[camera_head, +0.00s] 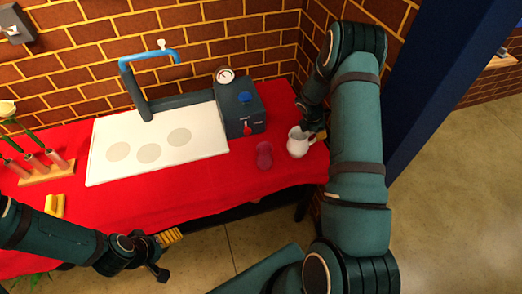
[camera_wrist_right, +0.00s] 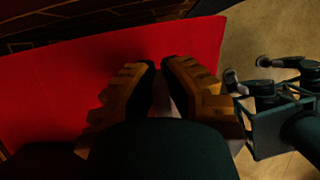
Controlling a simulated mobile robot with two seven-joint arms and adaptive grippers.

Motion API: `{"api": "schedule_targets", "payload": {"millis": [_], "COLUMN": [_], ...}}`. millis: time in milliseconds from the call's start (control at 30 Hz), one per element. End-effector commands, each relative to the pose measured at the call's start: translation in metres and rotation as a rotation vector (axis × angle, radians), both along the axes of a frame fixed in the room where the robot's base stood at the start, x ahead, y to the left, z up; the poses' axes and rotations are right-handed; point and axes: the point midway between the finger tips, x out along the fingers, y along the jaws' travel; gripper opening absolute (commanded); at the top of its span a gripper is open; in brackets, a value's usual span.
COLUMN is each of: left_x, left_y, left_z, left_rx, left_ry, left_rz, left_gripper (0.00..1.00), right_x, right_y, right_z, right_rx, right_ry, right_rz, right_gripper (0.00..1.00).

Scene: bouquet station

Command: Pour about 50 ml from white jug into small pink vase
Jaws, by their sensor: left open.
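The white jug (camera_head: 298,143) is at the right end of the red table, and looks roughly upright. My right gripper (camera_head: 318,130) is at its right side, by the handle. In the right wrist view, the yellow-padded fingers of my right gripper (camera_wrist_right: 160,85) flank a narrow pale strip (camera_wrist_right: 166,103), which looks like the jug's handle. The head view does not show clearly whether the jug touches the table. The small pink vase (camera_head: 264,156) stands just left of the jug. My left gripper (camera_head: 165,254) is open and empty, in front of the table's front edge.
A white sink board (camera_head: 205,140) with a blue tap (camera_head: 150,56) lies left of the vase. A dark box with a gauge (camera_head: 240,105) stands behind the vase. A wooden rack (camera_head: 48,172) and a yellow block (camera_head: 55,205) are at the left. Bare red cloth lies around the vase.

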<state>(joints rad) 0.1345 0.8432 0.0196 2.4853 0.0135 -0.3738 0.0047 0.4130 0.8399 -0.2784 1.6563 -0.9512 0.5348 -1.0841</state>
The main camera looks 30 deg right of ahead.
Motion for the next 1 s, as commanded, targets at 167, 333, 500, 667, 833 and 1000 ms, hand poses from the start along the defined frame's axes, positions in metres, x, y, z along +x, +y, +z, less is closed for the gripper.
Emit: {"api": "schedule_targets", "payload": {"millis": [167,333,500,667,833,1000], "left_x": [0.0,0.001,0.0,0.0,0.0,-0.004], "left_y": [0.0,0.0,0.0,-0.001,-0.001,-0.002], "left_z": [0.002,0.002,0.001,-0.009,-0.022,-0.035], "left_rx": [0.0,0.0,0.0,0.002,0.003,0.001], "left_ry": [-0.001,-0.001,-0.001,0.0,0.002,0.012], "left_rz": [0.0,0.0,0.0,0.0,-0.001,-0.009], "left_gripper": [0.88,0.88,0.88,0.88,0.88,0.88], "right_x": [-0.003,-0.003,-0.002,-0.001,0.001,0.003], "right_y": [-0.002,-0.002,0.0,0.004,0.011,0.021], "right_z": [0.0,0.0,0.001,0.004,0.012,0.025], "right_rx": [0.001,0.001,-0.003,-0.038,-0.11,-0.212], "right_ry": [-0.003,-0.003,-0.002,0.01,0.027,0.051], "right_rz": [0.0,0.0,0.002,0.005,0.007,0.007], "right_gripper": [0.0,0.0,0.0,0.0,0.0,0.0]}}
